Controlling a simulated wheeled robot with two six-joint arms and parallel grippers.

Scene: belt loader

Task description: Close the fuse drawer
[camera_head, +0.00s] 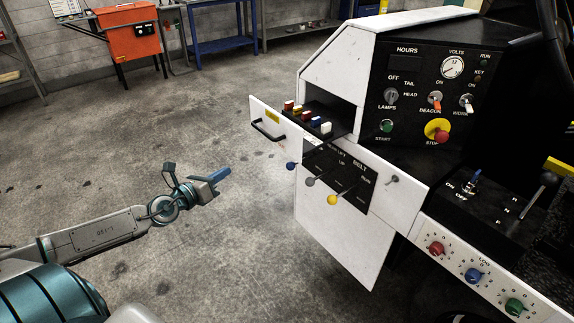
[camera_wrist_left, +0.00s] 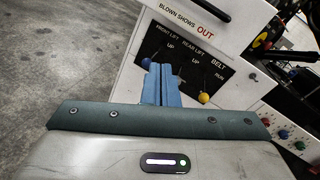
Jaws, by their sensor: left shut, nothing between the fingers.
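The fuse drawer (camera_head: 275,127) stands pulled out of the white console in the head view. Its white front has a black bar handle (camera_head: 268,131) and a yellow label. Several coloured fuses (camera_head: 308,117) stand in rows on its dark tray. My left gripper (camera_head: 220,175) is shut and empty, left of the drawer front and apart from it. In the left wrist view its blue fingers (camera_wrist_left: 161,84) are together, in front of the lever panel. The drawer's front edge with a dark handle shows at the top of that view. My right gripper is not in view.
Below the drawer is a lever panel (camera_head: 337,181) with blue, grey and yellow knobs. The black switch panel (camera_head: 425,90) rises to the right. A knob strip (camera_head: 475,275) runs at lower right. The concrete floor left of the console is clear.

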